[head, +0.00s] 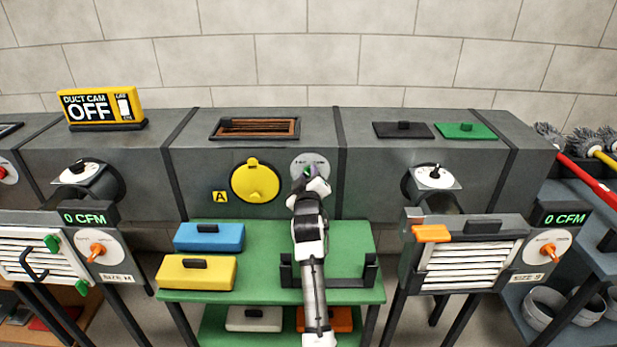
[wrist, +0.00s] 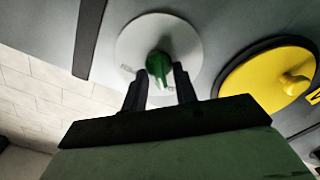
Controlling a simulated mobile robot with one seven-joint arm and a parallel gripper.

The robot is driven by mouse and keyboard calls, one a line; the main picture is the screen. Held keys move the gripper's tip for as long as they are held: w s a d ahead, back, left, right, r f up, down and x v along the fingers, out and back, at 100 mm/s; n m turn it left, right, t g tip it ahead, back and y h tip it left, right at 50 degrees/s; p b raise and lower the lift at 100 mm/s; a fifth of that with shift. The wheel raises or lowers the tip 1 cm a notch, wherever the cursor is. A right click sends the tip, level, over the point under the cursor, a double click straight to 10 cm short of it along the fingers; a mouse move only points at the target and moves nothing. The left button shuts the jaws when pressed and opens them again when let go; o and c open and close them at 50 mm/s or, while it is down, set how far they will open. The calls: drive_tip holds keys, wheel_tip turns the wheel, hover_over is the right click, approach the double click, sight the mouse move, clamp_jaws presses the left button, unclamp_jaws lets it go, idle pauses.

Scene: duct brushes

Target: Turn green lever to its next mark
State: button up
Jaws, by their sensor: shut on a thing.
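The green lever (wrist: 159,66) sits at the centre of a round white dial (wrist: 130,45) on the grey duct front. In the wrist view my gripper (wrist: 162,72) has its two dark fingers on either side of the lever, shut on it. In the head view my gripper (head: 310,172) reaches up to the same dial (head: 322,160), and a small bit of green shows there. My arm hides most of the lever and part of the dial. The dial's marks are too small to read.
A yellow round cover (head: 254,181) with a knob is left of the dial. Below, a green table (head: 265,260) holds a blue box (head: 209,238), a yellow box (head: 196,273) and a black rack (head: 345,282). Louvred units stand at both sides, each reading 0 CFM.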

drive_tip(key=shift+f, duration=0.1)
drive_tip(key=o, duration=0.6)
drive_tip(key=s+b, duration=0.3)
drive_tip(key=s, duration=1.1)
drive_tip(key=shift+w, duration=0.1)
